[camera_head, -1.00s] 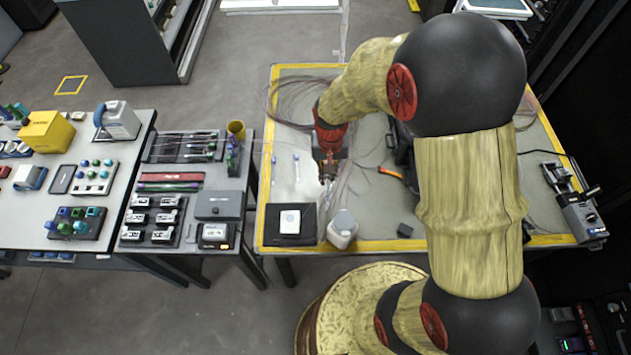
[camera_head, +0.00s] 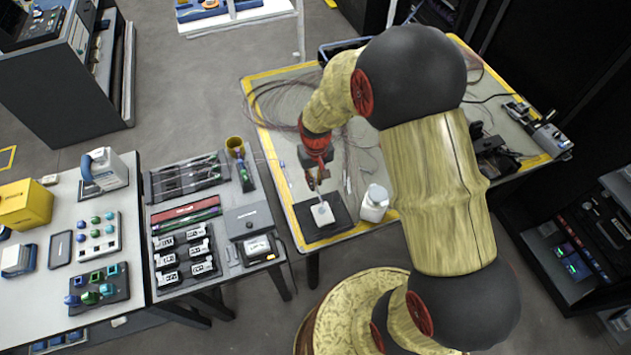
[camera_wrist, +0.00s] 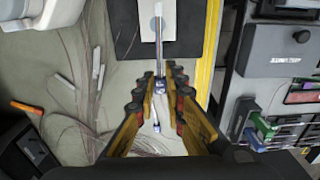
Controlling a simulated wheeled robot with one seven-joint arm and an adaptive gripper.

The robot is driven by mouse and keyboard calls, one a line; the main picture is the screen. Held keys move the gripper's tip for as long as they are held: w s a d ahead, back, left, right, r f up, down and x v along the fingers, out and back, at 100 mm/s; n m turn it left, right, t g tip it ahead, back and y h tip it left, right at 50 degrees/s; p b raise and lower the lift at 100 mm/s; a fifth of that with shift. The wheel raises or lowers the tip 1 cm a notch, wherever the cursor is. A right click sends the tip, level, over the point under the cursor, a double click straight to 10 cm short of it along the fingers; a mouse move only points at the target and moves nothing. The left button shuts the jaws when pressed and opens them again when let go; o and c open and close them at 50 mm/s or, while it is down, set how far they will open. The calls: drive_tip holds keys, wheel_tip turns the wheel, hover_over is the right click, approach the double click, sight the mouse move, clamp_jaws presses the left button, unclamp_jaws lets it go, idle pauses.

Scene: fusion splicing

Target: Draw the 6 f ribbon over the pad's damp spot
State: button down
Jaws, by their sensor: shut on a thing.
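The white pad (camera_head: 322,213) lies on a dark mat (camera_head: 341,228) at the near corner of the yellow-edged table. In the wrist view the pad (camera_wrist: 148,22) is at top centre on the black mat (camera_wrist: 118,28). My gripper (camera_head: 317,182) is just beyond the pad in the head view. In the wrist view my gripper (camera_wrist: 159,88) is shut on the ribbon (camera_wrist: 158,52), a thin strip with coloured stripes and blue parts. The ribbon's far end extends over the pad. I cannot make out a damp spot, or whether the ribbon touches the pad.
A white bottle (camera_head: 375,203) stands right of the mat. Loose thin fibres (camera_head: 275,103) lie coiled across the table, with an orange-handled tool (camera_wrist: 27,107) in the wrist view. A side table at left holds a grey box (camera_head: 248,220) and a tray of tools (camera_head: 187,177).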

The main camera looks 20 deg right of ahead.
drive_tip(key=shift+d+f, duration=0.1)
drive_tip(key=shift+d, duration=0.05)
drive_tip(key=shift+f+b, duration=0.35)
drive_tip(key=shift+f, duration=0.05)
drive_tip(key=shift+f+b, duration=1.7)
drive_tip(key=shift+f, duration=0.7)
drive_tip(key=shift+f, duration=0.45)
drive_tip(key=shift+w, duration=1.8)
drive_tip(key=shift+r, duration=0.1)
drive_tip(key=shift+r+p, duration=1.75)
drive_tip(key=shift+r, duration=0.65)
drive_tip(key=shift+r, duration=0.1)
